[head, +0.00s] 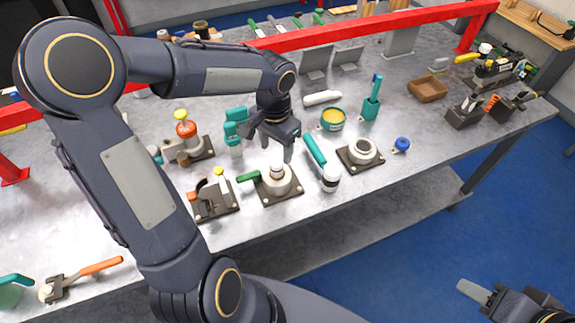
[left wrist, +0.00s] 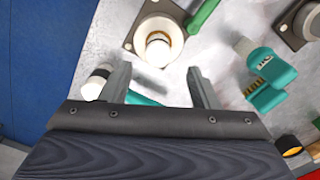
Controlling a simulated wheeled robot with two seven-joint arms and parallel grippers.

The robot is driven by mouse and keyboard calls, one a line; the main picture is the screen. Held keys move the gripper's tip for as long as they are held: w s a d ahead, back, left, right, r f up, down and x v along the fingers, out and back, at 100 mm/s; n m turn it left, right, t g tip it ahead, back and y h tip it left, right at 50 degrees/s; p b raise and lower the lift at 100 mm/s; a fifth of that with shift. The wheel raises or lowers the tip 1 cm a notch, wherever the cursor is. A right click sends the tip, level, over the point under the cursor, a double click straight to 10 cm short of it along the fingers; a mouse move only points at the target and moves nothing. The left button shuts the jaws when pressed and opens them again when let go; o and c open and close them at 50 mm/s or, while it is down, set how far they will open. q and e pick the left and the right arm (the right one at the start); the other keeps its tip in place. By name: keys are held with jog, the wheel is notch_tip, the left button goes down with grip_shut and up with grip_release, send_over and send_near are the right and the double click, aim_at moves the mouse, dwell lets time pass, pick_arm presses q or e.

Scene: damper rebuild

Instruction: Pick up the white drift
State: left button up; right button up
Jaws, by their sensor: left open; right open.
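Several white pieces are in view, and I cannot tell for sure which is the white drift. A white rod-like piece (head: 322,97) lies on the bench behind my left gripper. A pale plug (head: 277,171) stands in a round housing (head: 279,186); the housing's pale centre (left wrist: 158,46) shows in the left wrist view. A slim white upright piece (head: 223,182) stands at the dark fixture to the left. My left gripper (head: 271,145) is open and empty above the bench, its fingers (left wrist: 158,85) spread near the housing. My right gripper (head: 485,294) is open, off the bench at lower right.
A teal-handled tool (head: 314,150) and a white jar with a dark end (head: 330,180) are close to the left gripper. A red rail (head: 350,27) crosses behind.

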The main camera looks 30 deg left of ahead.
aim_at(276, 162)
pick_arm(q)
jog(key=f+p, duration=0.1)
jog(key=f, duration=0.5)
jog(key=shift+s+f, duration=0.2)
jog(key=shift+d, duration=0.1)
jog(key=shift+c, duration=0.2)
jog(key=c, duration=1)
jog(key=shift+r, duration=0.2)
